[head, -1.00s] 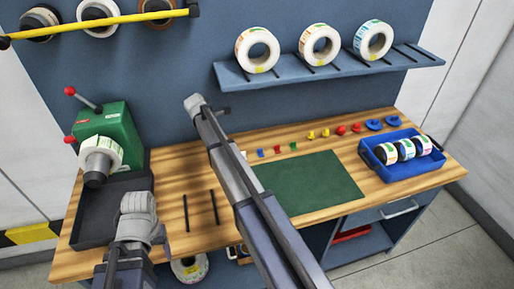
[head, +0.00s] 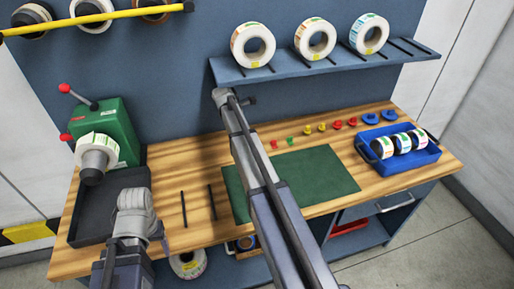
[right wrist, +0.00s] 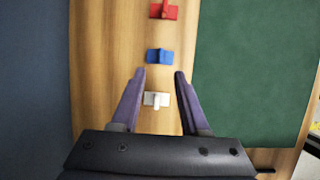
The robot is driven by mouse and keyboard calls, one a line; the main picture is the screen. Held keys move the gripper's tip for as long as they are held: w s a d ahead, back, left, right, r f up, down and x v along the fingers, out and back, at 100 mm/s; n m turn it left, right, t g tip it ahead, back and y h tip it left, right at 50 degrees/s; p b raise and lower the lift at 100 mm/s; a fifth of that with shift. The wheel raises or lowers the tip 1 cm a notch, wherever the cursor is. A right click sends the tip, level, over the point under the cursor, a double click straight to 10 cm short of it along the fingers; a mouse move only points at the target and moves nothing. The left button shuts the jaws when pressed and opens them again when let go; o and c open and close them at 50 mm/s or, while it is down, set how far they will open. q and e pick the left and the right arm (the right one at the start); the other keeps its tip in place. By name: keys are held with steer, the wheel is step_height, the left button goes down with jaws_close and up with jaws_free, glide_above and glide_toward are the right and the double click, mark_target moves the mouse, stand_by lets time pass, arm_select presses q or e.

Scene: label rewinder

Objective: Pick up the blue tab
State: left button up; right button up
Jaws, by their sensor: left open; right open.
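The small blue tab (right wrist: 158,56) lies on the wooden bench top in the right wrist view, just beyond my right fingertips and centred between them. My right gripper (right wrist: 159,74) is open and empty, with a white tab (right wrist: 156,99) below the gap between its fingers. A red tab (right wrist: 164,10) lies farther up the same row. In the head view my right arm hides the blue tab. My left gripper (head: 164,240) shows only in part at lower left, over the bench's front side, with nothing seen in it.
A green mat (head: 318,175) lies beside the tab row. A blue wall panel (right wrist: 30,80) stands on the other side. Other coloured tabs, a blue bin (head: 420,160) with label rolls and a green rewinder (head: 118,125) stand on the bench. A roll shelf (head: 285,73) is above.

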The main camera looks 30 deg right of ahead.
steer(key=shift+d, duration=0.1)
steer(key=shift+s+d, duration=0.1)
steer(key=shift+d, duration=0.2)
steer(key=b+x, duration=0.5)
steer(key=shift+d+f, duration=0.1)
steer(key=shift+d, duration=0.05)
steer(key=shift+c, duration=0.2)
jaws_close()
